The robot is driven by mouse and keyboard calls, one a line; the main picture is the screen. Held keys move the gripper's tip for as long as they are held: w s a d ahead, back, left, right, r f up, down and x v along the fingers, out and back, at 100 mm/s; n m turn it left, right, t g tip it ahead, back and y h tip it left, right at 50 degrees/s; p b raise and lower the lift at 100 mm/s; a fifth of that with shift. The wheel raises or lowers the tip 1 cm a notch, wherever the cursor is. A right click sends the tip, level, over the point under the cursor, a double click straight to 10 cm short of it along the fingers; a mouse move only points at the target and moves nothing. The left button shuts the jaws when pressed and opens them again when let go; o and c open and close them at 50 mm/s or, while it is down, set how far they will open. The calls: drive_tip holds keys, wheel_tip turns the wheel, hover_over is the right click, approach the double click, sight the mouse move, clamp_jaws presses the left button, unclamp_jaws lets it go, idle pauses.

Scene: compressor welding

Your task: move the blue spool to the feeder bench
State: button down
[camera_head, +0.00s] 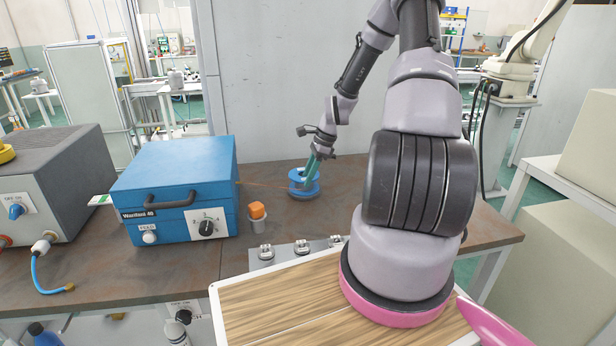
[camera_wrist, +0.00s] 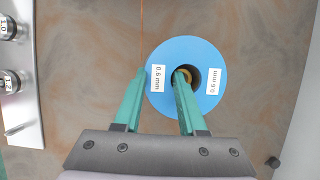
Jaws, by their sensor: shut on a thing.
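The blue spool (camera_head: 303,188) is at the brown bench (camera_head: 345,180), right of the blue feeder box (camera_head: 175,185). In the wrist view the spool (camera_wrist: 205,52) shows its round face with "0.6 mm" labels and a dark central hole. My gripper (camera_head: 311,170) reaches down onto it with teal fingers. In the wrist view my gripper (camera_wrist: 160,74) has its right finger in the hole and its left finger outside the rim, so it is shut on the spool's wall. I cannot tell whether the spool touches the bench top.
A thin copper-coloured wire (camera_wrist: 142,28) runs near the spool. An orange block sits on a small grey cup (camera_head: 257,216) beside the feeder box. A metal panel with knobs (camera_wrist: 18,70) stands at left in the wrist view. Bare bench lies around the spool.

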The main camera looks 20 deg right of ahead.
drive_tip(key=shift+r, duration=0.45)
drive_tip(key=shift+r, duration=2.65)
drive_tip(key=shift+d, duration=0.1)
